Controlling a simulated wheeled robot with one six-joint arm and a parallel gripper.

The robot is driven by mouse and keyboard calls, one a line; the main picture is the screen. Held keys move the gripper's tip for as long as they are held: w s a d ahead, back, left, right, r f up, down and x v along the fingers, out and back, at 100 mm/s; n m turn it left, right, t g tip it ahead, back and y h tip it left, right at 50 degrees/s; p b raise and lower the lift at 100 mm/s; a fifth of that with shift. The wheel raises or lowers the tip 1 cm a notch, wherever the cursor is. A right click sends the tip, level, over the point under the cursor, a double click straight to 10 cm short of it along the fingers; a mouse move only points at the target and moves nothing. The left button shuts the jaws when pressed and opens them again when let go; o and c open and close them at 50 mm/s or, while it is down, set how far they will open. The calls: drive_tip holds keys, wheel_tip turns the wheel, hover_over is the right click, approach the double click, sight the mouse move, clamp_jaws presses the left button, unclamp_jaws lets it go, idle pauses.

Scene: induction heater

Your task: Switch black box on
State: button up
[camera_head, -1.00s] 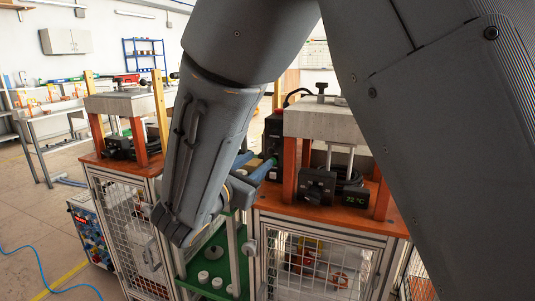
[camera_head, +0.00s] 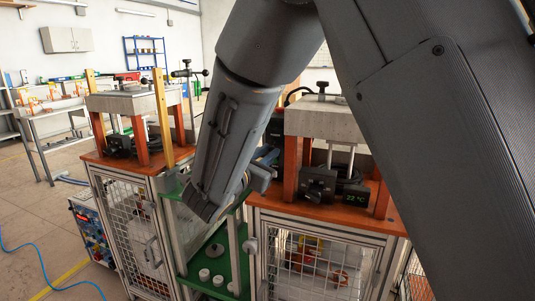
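On the right workbench, a black box with a knob (camera_head: 318,184) sits beneath the grey block, beside a small black display (camera_head: 355,196) reading 22 °C. Another black box (camera_head: 276,130) stands at the bench's left back, mostly hidden behind my arm. My gripper (camera_head: 264,168) is at the left side of this bench, left of the knob box and below the rear box. It is partly hidden by my wrist. I cannot tell if its fingers are open or whether it touches anything.
The grey block (camera_head: 326,121) rests on orange posts over the orange bench top (camera_head: 325,213). A green shelf unit (camera_head: 233,262) stands between this bench and a similar left bench (camera_head: 125,160). A blue cable (camera_head: 42,262) lies on the floor at left.

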sight(275, 145)
clamp_jaws()
drive_tip(key=shift+r, duration=0.1)
drive_tip(key=r+g+p, duration=0.1)
drive_tip(key=p, duration=0.3)
drive_tip(key=shift+s+r+g, duration=0.15)
drive_tip(key=shift+r+g, duration=0.05)
drive_tip(key=shift+g, duration=0.2)
drive_tip(key=r+g+y+p, duration=0.1)
drive_tip(key=p, duration=0.2)
drive_tip(key=g+y+p, duration=0.1)
drive_tip(key=g+p, duration=0.1)
drive_tip(key=p, duration=0.2)
drive_tip(key=shift+r, duration=0.35)
drive_tip(key=g+p, duration=0.1)
drive_tip(key=p, duration=0.3)
drive_tip(key=r+g+y+p, duration=0.1)
drive_tip(key=p, duration=0.4)
drive_tip(key=shift+w+d+r+n+g, duration=0.2)
drive_tip(key=shift+w+n+g, duration=0.1)
drive_tip(key=shift+w+g, duration=0.1)
drive_tip(key=g+p, duration=0.1)
drive_tip(key=p, duration=0.3)
drive_tip(key=shift+w+r+y+p, duration=0.15)
drive_tip(key=shift+y+p, duration=0.15)
drive_tip(key=shift+p, duration=0.1)
drive_tip(key=shift+w+g+p, duration=0.1)
drive_tip(key=shift+g+p, duration=0.4)
drive_tip(key=shift+p, duration=0.15)
